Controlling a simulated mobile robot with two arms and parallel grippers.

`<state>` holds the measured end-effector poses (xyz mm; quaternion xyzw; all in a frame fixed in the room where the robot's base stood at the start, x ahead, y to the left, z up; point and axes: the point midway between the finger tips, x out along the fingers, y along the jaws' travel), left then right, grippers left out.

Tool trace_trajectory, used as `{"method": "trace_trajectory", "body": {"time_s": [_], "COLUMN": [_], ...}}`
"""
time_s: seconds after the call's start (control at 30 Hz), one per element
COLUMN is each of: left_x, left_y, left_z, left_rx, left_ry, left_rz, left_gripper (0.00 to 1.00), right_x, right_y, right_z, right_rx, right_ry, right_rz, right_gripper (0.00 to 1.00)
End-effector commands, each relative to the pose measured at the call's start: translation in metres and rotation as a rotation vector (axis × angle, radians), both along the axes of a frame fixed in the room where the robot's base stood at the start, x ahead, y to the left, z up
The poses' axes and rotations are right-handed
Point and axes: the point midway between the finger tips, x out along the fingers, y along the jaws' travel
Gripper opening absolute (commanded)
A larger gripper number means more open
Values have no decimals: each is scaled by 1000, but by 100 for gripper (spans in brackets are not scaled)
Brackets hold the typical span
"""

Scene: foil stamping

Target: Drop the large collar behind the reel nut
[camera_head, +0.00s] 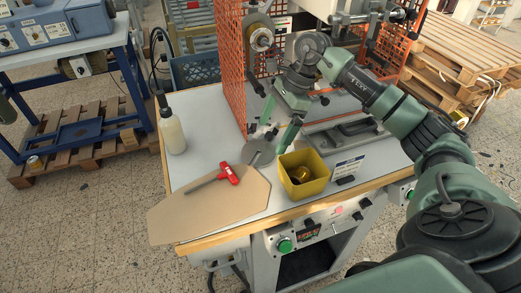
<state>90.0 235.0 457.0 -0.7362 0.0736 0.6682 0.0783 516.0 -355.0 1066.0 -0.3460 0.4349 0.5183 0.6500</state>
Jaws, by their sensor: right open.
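My right gripper (273,137) is open, its two green fingers spread and pointing down over the table. I see nothing between them. A yellow bin (319,186) stands just in front of it, to the right. A brass-coloured round part (299,174) lies in the bin; it may be the large collar, but I cannot tell. A round hub with a brass-coloured centre (261,39) sits at the orange mesh guard, above and behind the gripper; it may hold the reel nut, too small to be sure. My left gripper is out of view.
A red-handled tool (228,174) lies on a tan board (205,208) at the table's front left. A bottle (171,131) stands at the left edge. Orange mesh (229,62) closes off the back left. A grey fixture (344,135) lies right of the gripper.

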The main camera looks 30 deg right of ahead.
Motion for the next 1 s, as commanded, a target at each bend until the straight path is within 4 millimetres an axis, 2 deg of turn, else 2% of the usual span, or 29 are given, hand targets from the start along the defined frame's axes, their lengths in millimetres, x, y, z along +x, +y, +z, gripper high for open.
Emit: {"method": "trace_trajectory", "body": {"time_s": [0.23, 0.4, 0.67, 0.87, 0.9, 1.0], "left_x": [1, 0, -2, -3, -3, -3], "left_y": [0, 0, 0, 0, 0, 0], "left_z": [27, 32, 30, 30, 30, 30], "left_rx": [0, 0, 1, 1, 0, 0], "left_ry": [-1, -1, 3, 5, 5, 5], "left_rz": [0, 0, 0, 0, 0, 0], "left_gripper": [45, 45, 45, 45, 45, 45], "right_x": [5, 7, 8, 8, 8, 8], "right_y": [13, 18, 19, 19, 19, 19], "right_z": [-28, -48, -52, -52, -51, -51], "right_rx": [4, 1, 0, 0, 0, 0], "right_ry": [4, 0, -1, -1, -2, -2], "right_rz": [1, 1, 1, 1, 0, 0], "right_gripper": [100, 100, 100, 47, 43, 43]}}
